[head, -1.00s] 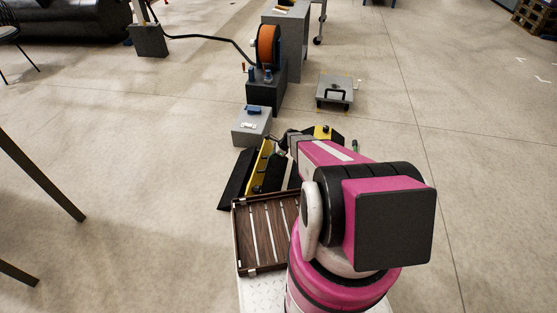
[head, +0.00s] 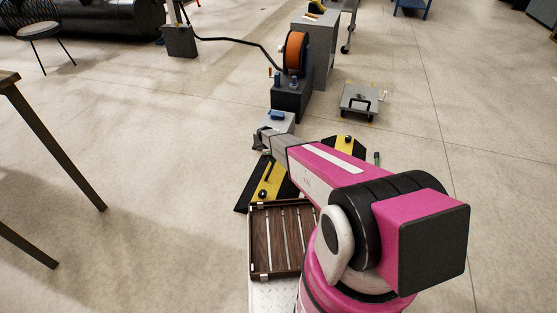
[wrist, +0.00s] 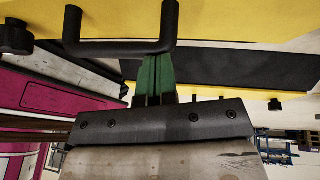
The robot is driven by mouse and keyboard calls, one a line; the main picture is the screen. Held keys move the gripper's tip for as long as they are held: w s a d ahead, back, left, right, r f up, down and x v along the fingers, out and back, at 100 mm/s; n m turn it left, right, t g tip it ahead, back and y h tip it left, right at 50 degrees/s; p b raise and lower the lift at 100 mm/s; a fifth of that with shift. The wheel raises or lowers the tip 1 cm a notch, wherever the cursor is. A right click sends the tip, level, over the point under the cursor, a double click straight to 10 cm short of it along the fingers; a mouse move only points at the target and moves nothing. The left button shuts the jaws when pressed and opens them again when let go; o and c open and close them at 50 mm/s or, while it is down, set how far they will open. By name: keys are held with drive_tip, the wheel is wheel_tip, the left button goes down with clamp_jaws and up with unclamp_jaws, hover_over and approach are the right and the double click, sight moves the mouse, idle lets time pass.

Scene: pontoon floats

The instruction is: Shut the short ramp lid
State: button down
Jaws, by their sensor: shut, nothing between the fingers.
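The ramp is black and yellow and lies on the floor behind the slatted crate. Its yellow lid (head: 278,183) shows a broad face, with a black knob and a dark bar handle on it. I cannot tell whether it lies fully flat. The handle (wrist: 120,47) is a black U-shaped bar in the wrist view, close to my green fingers; contact is unclear. My gripper (head: 260,140) is shut and empty at the lid's far end. My arm hides the ramp's middle. Another yellow part (head: 343,143) with a black knob shows right of my arm.
The brown slatted crate (head: 252,245) stands in front of the ramp. A grey box (head: 283,120) and a dark stand with an orange reel (head: 297,52) stand behind it. A grey case (head: 360,100) lies farther right.

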sight(269, 167)
drive_tip(key=shift+w+a+f+g+h, duration=0.2)
drive_tip(key=shift+a+f+h, duration=0.2)
drive_tip(key=shift+a+f, duration=0.05)
drive_tip(key=shift+w+a+f+g+h, duration=0.2)
drive_tip(key=shift+a+f+h, duration=0.2)
drive_tip(key=shift+w+a+f, duration=0.1)
drive_tip(key=shift+a+f, duration=0.35)
